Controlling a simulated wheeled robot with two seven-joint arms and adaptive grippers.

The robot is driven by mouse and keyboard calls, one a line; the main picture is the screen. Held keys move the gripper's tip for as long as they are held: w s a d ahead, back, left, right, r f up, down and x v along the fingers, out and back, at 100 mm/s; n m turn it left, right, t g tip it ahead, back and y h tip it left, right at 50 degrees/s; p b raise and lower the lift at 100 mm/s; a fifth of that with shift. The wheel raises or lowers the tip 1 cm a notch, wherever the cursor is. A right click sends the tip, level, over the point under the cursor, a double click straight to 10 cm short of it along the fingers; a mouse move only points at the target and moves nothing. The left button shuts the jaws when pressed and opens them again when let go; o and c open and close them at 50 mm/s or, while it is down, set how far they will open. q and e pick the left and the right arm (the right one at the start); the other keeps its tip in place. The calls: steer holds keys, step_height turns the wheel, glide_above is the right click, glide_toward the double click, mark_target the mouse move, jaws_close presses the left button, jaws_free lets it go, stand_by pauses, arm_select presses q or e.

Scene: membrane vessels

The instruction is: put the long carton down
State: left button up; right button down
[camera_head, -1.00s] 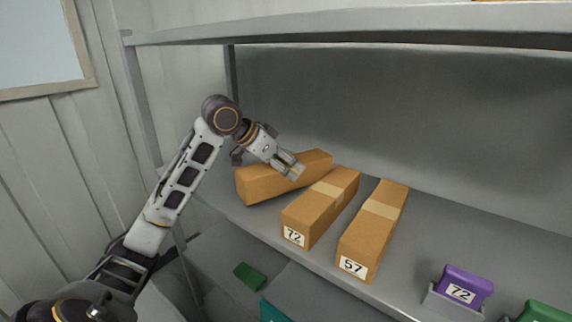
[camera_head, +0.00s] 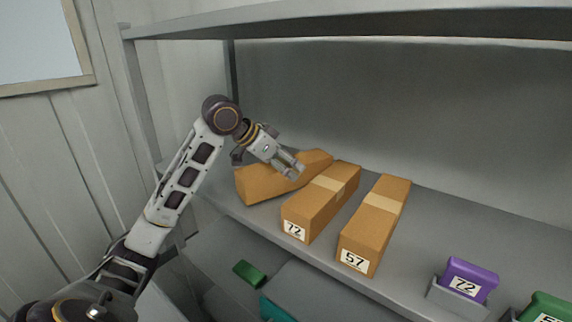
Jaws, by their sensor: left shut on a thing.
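A long brown carton (camera_head: 265,186) is at the left end of the grey shelf (camera_head: 330,268), turned at an angle to the other cartons. My left gripper (camera_head: 294,169) is over its upper side, shut on it. The fingers hide part of the carton, and I cannot tell whether its underside fully touches the shelf. My right gripper is not in view.
A carton labelled 72 (camera_head: 321,205) lies close to the right of the held one, and a carton labelled 57 (camera_head: 374,228) lies right of that. A purple block (camera_head: 471,277) sits in a grey holder, with a green block (camera_head: 545,308) beyond. An upper shelf (camera_head: 350,22) runs overhead.

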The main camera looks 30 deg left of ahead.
mark_target(257, 170)
arm_select(q)
steer(key=shift+f, duration=0.5)
stand_by(0.3)
steer(key=o, duration=1.4)
steer(key=shift+o, duration=0.2)
steer(key=shift+v, duration=6.05)
